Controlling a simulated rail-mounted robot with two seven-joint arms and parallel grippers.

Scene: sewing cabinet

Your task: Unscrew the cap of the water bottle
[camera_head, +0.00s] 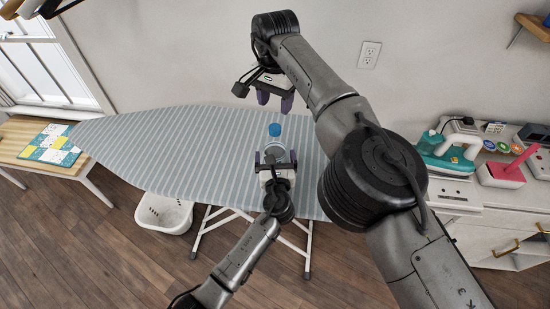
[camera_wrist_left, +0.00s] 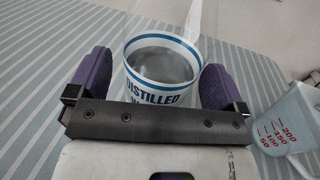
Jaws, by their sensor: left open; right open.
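The water bottle (camera_head: 277,151) stands on the ironing board with its blue cap (camera_head: 275,130) on top. Its white label with blue bands and "DISTILLED" lettering shows in the left wrist view (camera_wrist_left: 160,92); the cap is not seen there. My left gripper (camera_head: 275,157) is open, with one purple finger on either side of the bottle's body. In the left wrist view, these fingers (camera_wrist_left: 155,75) stand around the bottle with gaps visible. My right gripper (camera_head: 275,101) is open and empty, pointing down, above the cap in the picture and apart from it.
The striped ironing board (camera_head: 170,150) has free room to the left. A measuring cup (camera_wrist_left: 290,122) is right of the bottle in the left wrist view. A white basket (camera_head: 165,214) is on the floor. The wall is behind.

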